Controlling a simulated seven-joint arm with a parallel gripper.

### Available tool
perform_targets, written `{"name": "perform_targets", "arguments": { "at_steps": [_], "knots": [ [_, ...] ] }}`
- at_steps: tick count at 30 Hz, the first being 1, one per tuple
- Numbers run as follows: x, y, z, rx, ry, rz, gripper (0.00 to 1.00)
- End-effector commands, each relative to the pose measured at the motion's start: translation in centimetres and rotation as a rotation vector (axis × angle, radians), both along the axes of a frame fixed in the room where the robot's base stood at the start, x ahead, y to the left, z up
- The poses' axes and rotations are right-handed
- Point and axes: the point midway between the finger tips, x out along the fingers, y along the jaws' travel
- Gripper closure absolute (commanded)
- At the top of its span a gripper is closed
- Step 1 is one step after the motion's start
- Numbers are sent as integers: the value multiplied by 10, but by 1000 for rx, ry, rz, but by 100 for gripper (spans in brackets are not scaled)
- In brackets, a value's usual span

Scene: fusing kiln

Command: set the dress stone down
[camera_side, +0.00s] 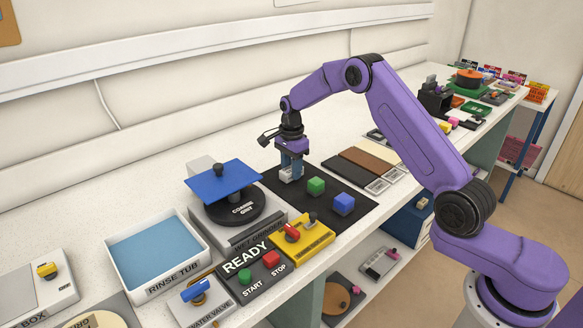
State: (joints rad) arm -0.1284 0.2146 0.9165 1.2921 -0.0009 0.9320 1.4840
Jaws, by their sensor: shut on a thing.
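My gripper (291,163) points down over the dark mat (345,222), near its back left corner. It is shut on a small pale grey block, which I take to be the dress stone (290,177). The fingers cover most of the stone, and it is low, at or just above the mat. I cannot tell whether it touches.
The wet grinder (252,236), with a blue sheet (223,182) above its dark disc, stands left of the mat. A yellow switch box (303,240) and the READY panel (247,262) are in front. A rinse tub (156,247) is farther left. Dark and brown strips (370,163) lie right.

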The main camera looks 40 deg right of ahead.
Motion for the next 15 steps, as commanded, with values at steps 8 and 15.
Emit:
{"name": "perform_targets", "arguments": {
  "at_steps": [8,15],
  "knots": [
    [0,0,-2,0,1,0,38],
    [0,0,2,0,-1,0,38]
  ]
}}
